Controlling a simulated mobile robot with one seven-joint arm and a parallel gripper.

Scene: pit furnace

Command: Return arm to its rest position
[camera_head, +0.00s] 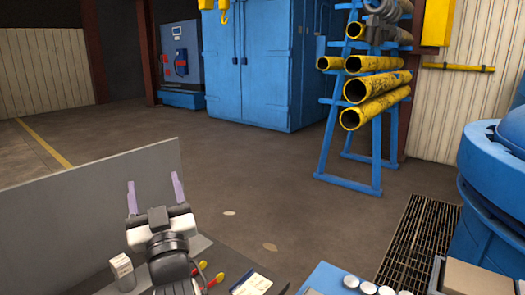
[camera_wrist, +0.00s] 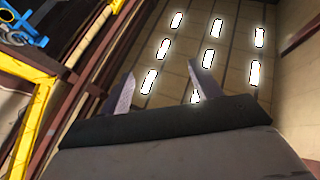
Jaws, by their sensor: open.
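My gripper (camera_head: 155,191) is at the lower left of the head view, with its two pale purple fingers pointing up and standing well apart. It is open, and nothing shows between the fingers. The wrist view also shows my gripper (camera_wrist: 160,90) with spread, empty fingers, against a ceiling with several bright lamps. My arm is folded below the gripper, in front of a grey upright panel (camera_head: 90,195). Much of the arm is below the picture edge.
A small white box (camera_head: 121,267), red-yellow handled tools (camera_head: 206,272) and a booklet (camera_head: 251,285) lie near my arm. A blue rack (camera_head: 347,184) holds yellow pipes (camera_head: 380,88). A large blue cabinet (camera_head: 262,75) stands behind. Open floor (camera_head: 250,170) lies between.

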